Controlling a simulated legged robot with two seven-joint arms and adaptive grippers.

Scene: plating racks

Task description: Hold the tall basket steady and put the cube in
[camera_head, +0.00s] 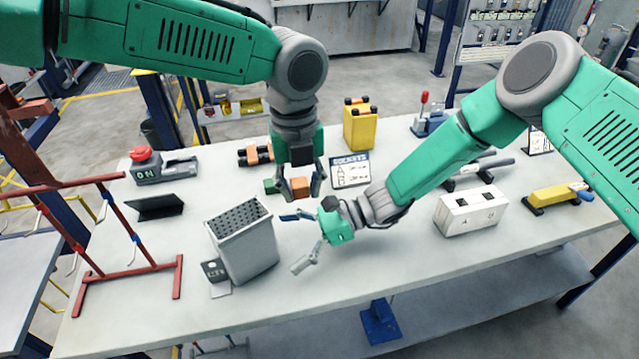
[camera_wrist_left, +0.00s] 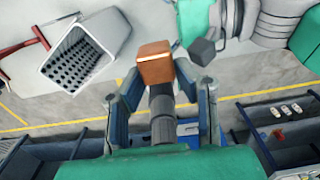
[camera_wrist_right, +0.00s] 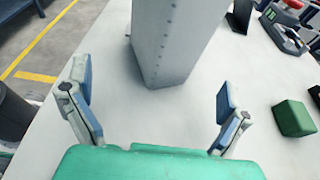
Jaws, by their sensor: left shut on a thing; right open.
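The tall grey basket (camera_head: 246,252) stands upright on the table, with a perforated inside showing through its open top. It also shows in the left wrist view (camera_wrist_left: 112,28) and the right wrist view (camera_wrist_right: 172,45). My left gripper (camera_head: 299,187) is shut on an orange cube (camera_wrist_left: 155,64), to the right of and behind the basket in the head view. My right gripper (camera_head: 297,240) is open and empty just right of the basket. Its fingers are spread toward the basket's lower wall, apart from it.
A green cube (camera_wrist_right: 293,118) lies on the table near the left gripper. A red rack frame (camera_head: 178,277) stands left of the basket, and a dark tag (camera_head: 213,271) is at its front. A sign (camera_head: 350,170) and a white box (camera_head: 470,213) are to the right.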

